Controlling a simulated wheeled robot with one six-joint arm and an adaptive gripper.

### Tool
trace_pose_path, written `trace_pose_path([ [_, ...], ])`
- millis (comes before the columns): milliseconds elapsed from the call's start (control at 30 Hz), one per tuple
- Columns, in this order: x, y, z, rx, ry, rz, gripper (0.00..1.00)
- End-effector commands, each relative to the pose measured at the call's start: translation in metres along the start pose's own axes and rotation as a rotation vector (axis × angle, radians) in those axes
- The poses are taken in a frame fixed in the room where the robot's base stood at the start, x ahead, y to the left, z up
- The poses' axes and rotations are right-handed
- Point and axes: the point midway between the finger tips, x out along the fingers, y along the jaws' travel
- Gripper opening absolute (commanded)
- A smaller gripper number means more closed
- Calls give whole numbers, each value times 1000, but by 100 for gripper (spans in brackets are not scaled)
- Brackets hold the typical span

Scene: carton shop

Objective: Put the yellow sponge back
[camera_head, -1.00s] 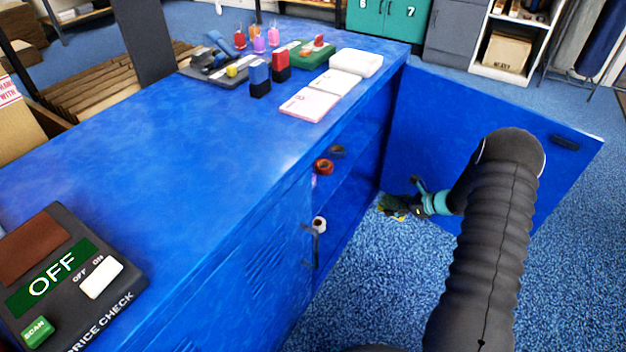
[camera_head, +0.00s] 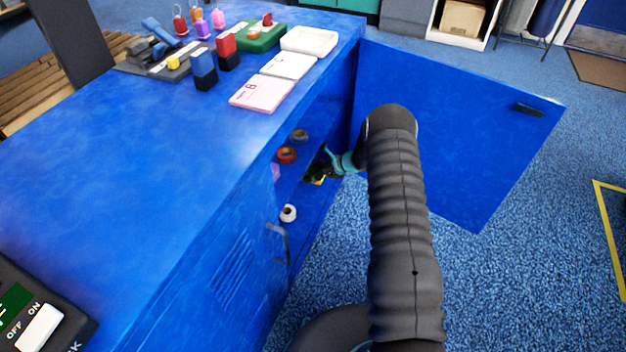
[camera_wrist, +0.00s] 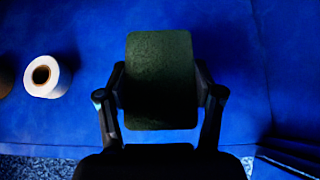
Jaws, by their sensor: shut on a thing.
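My gripper (camera_head: 322,168) is at the open side of the blue cabinet, low by the shelves, and mostly hidden by shadow and my arm. In the wrist view my gripper (camera_wrist: 162,86) is shut on the sponge (camera_wrist: 162,60), with a finger at each side. The sponge shows a dark green face there, and a small yellow part of it (camera_head: 318,181) shows in the head view. Blue cabinet surface lies behind the sponge. I cannot tell whether the sponge touches it.
A white roll (camera_wrist: 45,76) is left of the sponge; it also shows in the head view (camera_head: 288,213). Red-brown tape (camera_head: 287,154) and another roll (camera_head: 299,136) are on the shelf above. The open cabinet door (camera_head: 450,130) stands right of my arm. Carpet between is clear.

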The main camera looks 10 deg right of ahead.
Motion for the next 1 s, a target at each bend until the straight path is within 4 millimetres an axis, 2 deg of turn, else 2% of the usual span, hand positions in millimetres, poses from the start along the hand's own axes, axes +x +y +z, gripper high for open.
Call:
trace_pose_path([
  [167,7,-1,-6,2,1,-1,52],
  [400,25,-1,-30,3,1,-2,52],
  [833,29,-2,-36,2,0,-3,52],
  [867,29,-2,-35,1,0,-3,69],
  [900,28,-2,-35,1,0,-3,79],
  [967,28,-2,-35,1,0,-3,91],
  [1000,28,-2,-35,1,0,-3,91],
])
